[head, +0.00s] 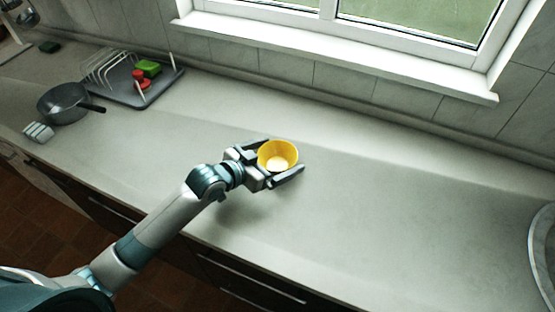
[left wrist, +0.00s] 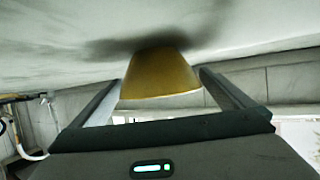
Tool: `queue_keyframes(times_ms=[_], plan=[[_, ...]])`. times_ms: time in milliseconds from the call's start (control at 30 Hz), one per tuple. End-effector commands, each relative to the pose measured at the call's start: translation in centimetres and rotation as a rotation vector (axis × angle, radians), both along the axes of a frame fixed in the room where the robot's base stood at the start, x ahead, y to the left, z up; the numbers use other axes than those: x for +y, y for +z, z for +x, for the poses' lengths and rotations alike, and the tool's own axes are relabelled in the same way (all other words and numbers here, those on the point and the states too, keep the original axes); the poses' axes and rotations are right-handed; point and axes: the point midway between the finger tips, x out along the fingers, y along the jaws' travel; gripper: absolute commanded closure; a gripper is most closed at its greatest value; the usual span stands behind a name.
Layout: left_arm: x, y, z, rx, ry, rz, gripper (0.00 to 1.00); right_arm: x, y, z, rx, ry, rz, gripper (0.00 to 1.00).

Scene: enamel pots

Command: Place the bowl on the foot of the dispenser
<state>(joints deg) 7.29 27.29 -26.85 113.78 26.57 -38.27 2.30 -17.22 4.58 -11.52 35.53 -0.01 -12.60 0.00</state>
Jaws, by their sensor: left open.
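The yellow bowl (head: 278,155) sits upright on the grey counter near the middle of the head view. My left gripper (head: 281,158) is open, with one finger on each side of the bowl. In the left wrist view the picture is upside down, and the bowl (left wrist: 158,75) shows between the two fingertips, its base toward the counter. I cannot tell whether either finger touches it. A partly cut-off stand-like thing (head: 14,32) shows at the top left corner of the head view; I cannot tell if it is the dispenser. My right gripper is not in view.
A dark pan (head: 66,101) stands at the left near a dish rack tray (head: 158,92) with red and green items. A small pale ribbed thing (head: 39,132) lies by the front edge. A round rim (head: 541,258) shows at the right. The counter right of the bowl is clear.

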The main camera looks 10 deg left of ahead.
Motion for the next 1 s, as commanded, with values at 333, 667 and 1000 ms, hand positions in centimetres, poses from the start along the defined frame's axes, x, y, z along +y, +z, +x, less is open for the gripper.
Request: queue_keyframes(times_ms=[333,667,1000], plan=[[-0.06,-0.06,0.05,-0.001,0.0,0.001,0.0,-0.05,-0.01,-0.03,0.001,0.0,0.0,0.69],[-0.05,-0.06,0.04,-0.001,0.0,0.001,0.41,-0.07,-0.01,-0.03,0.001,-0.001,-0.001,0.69],[-0.07,0.29,0.09,-0.003,0.0,-0.001,0.45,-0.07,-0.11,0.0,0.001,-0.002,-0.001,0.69]])
